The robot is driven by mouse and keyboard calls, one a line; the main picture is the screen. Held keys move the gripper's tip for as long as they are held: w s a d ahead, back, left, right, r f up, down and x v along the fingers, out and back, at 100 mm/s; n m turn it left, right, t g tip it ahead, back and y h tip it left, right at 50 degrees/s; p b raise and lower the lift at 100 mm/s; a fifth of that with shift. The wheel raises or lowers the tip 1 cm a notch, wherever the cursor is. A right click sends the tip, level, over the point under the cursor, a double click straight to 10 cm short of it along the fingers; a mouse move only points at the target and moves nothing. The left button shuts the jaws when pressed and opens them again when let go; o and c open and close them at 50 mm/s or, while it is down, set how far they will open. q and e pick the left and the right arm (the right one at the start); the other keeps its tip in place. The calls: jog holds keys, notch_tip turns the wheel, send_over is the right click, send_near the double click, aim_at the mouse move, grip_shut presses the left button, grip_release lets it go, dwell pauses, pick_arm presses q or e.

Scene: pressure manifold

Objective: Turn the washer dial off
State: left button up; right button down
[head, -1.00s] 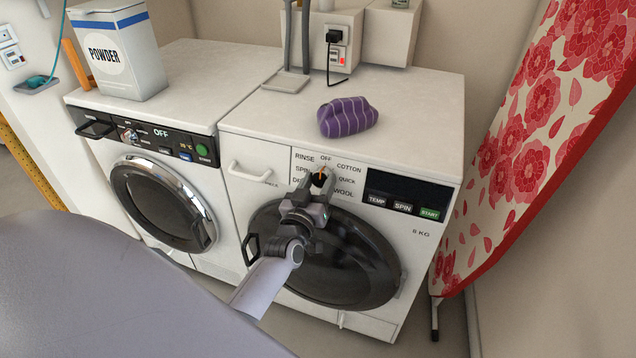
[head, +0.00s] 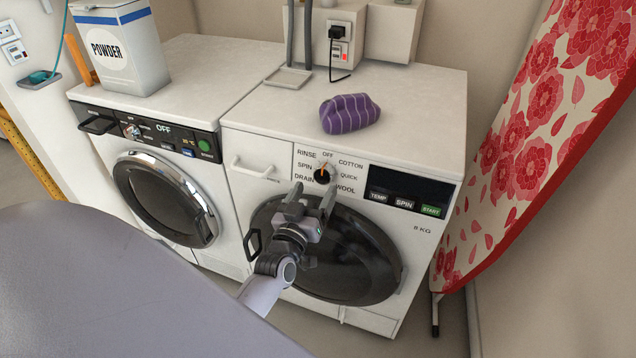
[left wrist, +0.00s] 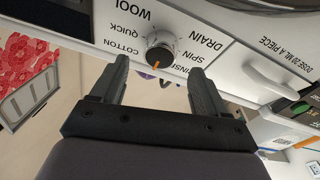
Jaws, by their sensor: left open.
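The washer (head: 345,130) is the white machine on the right in the head view. Its dial (head: 321,176) is a black knob with an orange pointer, ringed by printed labels. The pointer points up, towards the OFF label (head: 328,154). My left gripper (head: 313,196) is open and empty, in front of the round door just below the dial, apart from it. In the left wrist view the dial (left wrist: 160,55) appears upside down between the two open fingers, its orange mark facing down; the OFF label is not readable there. My right gripper is not in view.
A second machine (head: 120,120) with its own small dial stands at left, with a powder box (head: 125,55) on top. A purple striped cloth bundle (head: 350,113) lies on the washer. A floral ironing board (head: 545,130) leans at right. A grey surface (head: 110,280) fills the lower left.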

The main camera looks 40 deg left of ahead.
pick_arm(q)
jog(key=shift+v, duration=1.2)
